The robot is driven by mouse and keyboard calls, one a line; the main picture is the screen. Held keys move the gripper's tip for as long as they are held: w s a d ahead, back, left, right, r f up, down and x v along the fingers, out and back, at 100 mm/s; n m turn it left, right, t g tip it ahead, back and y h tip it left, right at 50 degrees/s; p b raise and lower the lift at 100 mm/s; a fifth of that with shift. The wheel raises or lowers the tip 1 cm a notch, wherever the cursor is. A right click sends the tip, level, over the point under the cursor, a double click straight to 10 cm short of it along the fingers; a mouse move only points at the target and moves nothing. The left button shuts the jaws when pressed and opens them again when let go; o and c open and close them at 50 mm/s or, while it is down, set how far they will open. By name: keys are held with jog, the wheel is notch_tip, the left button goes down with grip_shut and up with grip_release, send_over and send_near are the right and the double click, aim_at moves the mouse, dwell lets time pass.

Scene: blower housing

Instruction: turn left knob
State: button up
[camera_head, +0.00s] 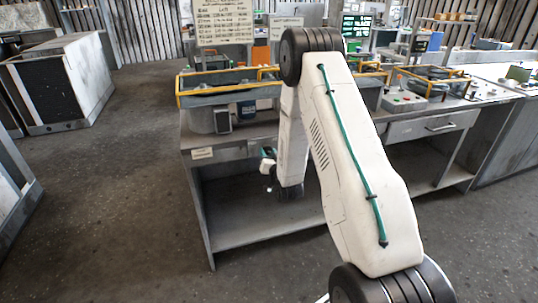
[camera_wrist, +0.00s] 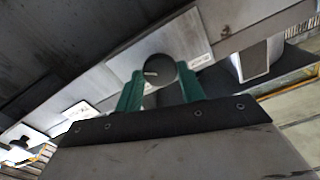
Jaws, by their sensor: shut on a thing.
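A round dark grey knob (camera_wrist: 157,67) with a small mark on its face sits on a pale plate on a grey metal panel in the wrist view. The green fingers of my gripper (camera_wrist: 160,80) are on both sides of the knob and shut on it. In the camera_head view my gripper (camera_head: 268,160) is at the front of the grey workbench (camera_head: 191,170), partly behind my arm. The knob cannot be made out there. Which knob of the panel this is cannot be told from the wrist view alone.
A blower housing with a yellow-edged frame (camera_head: 228,97) stands on the bench. More equipment (camera_head: 428,82) and a drawer (camera_head: 432,126) are to the right. A dark-fronted cabinet (camera_head: 58,97) stands at the left. Floor (camera_head: 130,190) between them is clear.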

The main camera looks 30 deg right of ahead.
jog(key=o, duration=1)
jog(key=shift+c, duration=0.2)
jog(key=shift+s, duration=0.1)
jog(key=v, duration=0.7)
jog(key=shift+s, duration=0.35)
jog(key=shift+a, duration=0.15)
